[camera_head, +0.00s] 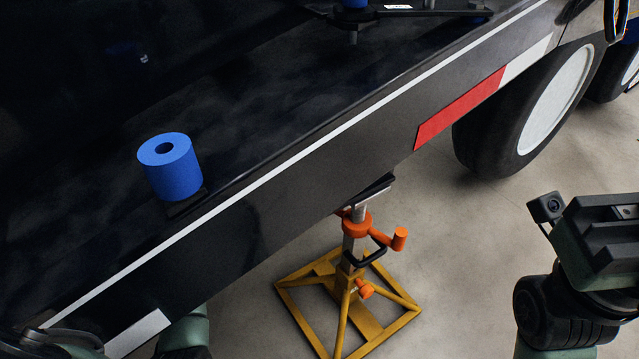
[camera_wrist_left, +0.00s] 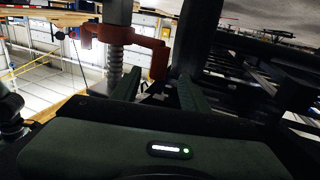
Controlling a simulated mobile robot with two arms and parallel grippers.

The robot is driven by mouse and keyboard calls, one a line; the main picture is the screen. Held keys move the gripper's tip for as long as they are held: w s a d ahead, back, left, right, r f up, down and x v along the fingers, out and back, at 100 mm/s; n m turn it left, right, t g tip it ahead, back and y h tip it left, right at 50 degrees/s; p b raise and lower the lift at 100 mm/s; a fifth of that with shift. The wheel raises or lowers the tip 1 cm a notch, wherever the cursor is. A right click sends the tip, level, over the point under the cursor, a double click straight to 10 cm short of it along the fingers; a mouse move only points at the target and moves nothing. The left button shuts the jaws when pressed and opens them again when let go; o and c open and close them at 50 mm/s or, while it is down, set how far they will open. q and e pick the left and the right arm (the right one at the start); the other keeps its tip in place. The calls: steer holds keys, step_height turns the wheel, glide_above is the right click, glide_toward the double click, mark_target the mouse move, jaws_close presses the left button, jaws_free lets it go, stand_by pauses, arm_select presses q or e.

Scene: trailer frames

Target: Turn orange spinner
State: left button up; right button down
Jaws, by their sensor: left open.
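The orange spinner (camera_head: 357,225) is a collar with a crank arm and an upright knob, on the grey post of a yellow jack stand (camera_head: 343,292) under the trailer's edge. In the left wrist view the spinner (camera_wrist_left: 157,62) is a red-orange crank around a threaded screw, its bent end ahead of my fingers. My left gripper (camera_wrist_left: 160,84) is open, with nothing seen between its fingers; I cannot tell whether they touch the crank. In the head view it is hidden by the trailer. My right gripper (camera_head: 602,240) is at the right edge, apart from the stand; its fingers cannot be made out.
The black trailer deck (camera_head: 290,85) fills the upper left, with a blue cylinder (camera_head: 171,168) on it. Its side has a red and white strip (camera_head: 460,108). A wheel (camera_head: 530,110) stands at upper right. Grey floor (camera_head: 450,240) is clear between stand and right arm.

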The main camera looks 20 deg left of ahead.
arm_select(q)
steer(key=b+x, duration=0.1)
steer(key=x, duration=0.5)
steer(key=shift+w+d+b, duration=0.1)
steer(key=shift+d+b, duration=0.2)
steer(key=shift+b, duration=0.1)
jaws_close()
stand_by(1.0)
